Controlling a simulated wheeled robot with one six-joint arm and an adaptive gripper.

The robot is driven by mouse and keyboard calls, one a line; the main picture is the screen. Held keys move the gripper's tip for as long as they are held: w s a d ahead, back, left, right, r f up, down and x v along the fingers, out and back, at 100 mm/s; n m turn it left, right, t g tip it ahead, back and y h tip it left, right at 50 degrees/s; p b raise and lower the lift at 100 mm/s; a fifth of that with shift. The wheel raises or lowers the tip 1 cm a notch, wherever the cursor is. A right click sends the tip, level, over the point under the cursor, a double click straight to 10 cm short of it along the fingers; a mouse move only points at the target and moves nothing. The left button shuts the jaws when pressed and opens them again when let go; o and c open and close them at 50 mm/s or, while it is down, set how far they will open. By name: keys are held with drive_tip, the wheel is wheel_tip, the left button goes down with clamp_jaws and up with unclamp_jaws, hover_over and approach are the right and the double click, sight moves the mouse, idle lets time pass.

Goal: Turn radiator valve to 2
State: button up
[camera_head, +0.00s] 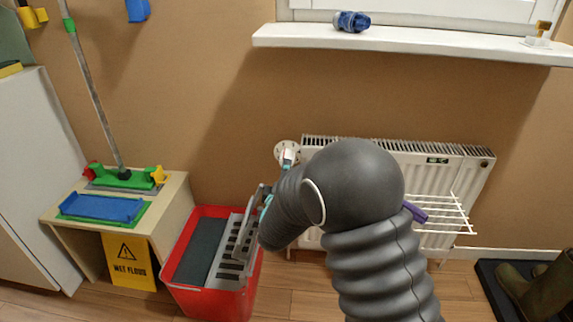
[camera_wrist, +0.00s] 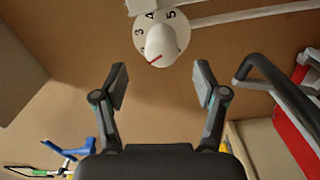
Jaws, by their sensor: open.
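The white radiator valve (camera_wrist: 162,42) is at the top middle of the wrist view. Its round dial shows the numbers 3, 4 and 5. A red mark lies on the lower part of the knob, slanting to the lower left; no number is readable beside it. In the head view the valve (camera_head: 287,151) is at the radiator's upper left corner, partly hidden by my arm. My gripper (camera_wrist: 161,80) is open and empty, its fingers spread below the valve in the wrist view and apart from the knob. In the head view my arm hides most of the gripper.
The white radiator (camera_head: 450,172) carries a wire rack (camera_head: 450,214) with a purple item. A red mop bucket (camera_head: 215,298) with a grey wringer stands on the floor, lower left of the valve. A windowsill (camera_head: 430,42) runs above. Boots (camera_head: 540,290) stand on a mat at right.

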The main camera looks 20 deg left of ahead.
drive_tip(key=shift+v, duration=1.95)
drive_tip(key=s+d+r+m+g, duration=0.2)
drive_tip(key=d+r+m+g, duration=0.15)
drive_tip(key=d+r, duration=0.45)
drive_tip(key=s+d+r+m+g, duration=0.3)
drive_tip(key=d+r+m, duration=0.15)
drive_tip(key=d, duration=0.75)
drive_tip(key=s+d+f+m+g+h, duration=0.1)
drive_tip(key=s+d+m, duration=0.4)
drive_tip(key=s+d, duration=0.5)
drive_tip(key=s+d+f+m+g+h, duration=0.1)
drive_tip(key=s+d+m+g+h, duration=0.2)
drive_tip(key=s+d, duration=0.7)
drive_tip(key=s+m+g, duration=0.1)
drive_tip(key=s+m, duration=0.1)
drive_tip(key=s, duration=0.2)
drive_tip(key=shift+s+m, duration=0.3)
